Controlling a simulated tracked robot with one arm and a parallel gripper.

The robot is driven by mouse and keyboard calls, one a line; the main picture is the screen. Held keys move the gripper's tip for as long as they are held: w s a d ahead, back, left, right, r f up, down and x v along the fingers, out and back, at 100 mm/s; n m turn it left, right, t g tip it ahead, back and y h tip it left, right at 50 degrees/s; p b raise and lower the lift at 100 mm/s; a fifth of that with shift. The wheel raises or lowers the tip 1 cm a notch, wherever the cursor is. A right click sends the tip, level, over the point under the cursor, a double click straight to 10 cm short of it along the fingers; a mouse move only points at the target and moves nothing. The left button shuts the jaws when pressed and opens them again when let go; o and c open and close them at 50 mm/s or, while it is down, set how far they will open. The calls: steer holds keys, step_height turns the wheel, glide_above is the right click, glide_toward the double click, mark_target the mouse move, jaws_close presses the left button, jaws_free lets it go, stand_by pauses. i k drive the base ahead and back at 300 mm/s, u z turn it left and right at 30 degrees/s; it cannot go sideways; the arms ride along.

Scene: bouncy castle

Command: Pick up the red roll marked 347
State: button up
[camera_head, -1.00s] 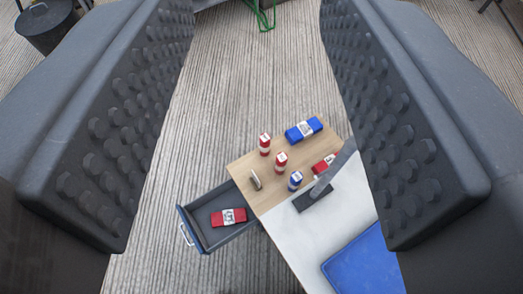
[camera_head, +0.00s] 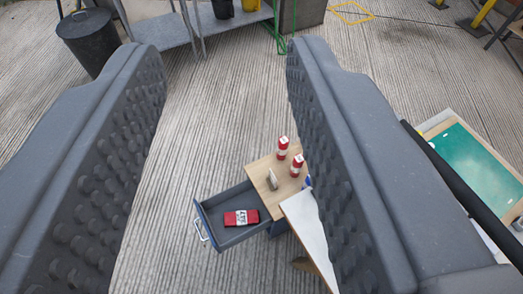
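Two red rolls with white bands stand upright on the small wooden tabletop. One red roll (camera_head: 283,148) is at the back, and the other red roll (camera_head: 297,165) is nearer, close beside my right finger in the picture. Their markings are too small to read, so I cannot tell which is 347. My gripper (camera_head: 223,75) is open and empty, its two studded grey fingers wide apart. The rolls appear beyond the fingers, well away from them, toward the right side of the gap. The right finger hides much of the tabletop.
An open drawer (camera_head: 217,237) holds a red block (camera_head: 241,217). A small metallic item (camera_head: 272,179) stands on the wooden tabletop (camera_head: 259,170). A dark bin (camera_head: 90,40) and a grey bench (camera_head: 165,32) are at the back. A green-topped table (camera_head: 480,165) is at right. Ribbed floor is clear at left.

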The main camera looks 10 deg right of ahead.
mark_target(282, 148)
steer(key=u, duration=1.95)
steer(key=i, duration=2.7)
steer(key=z, duration=3.05)
steer(key=i, duration=0.6)
steer(key=z, duration=0.1)
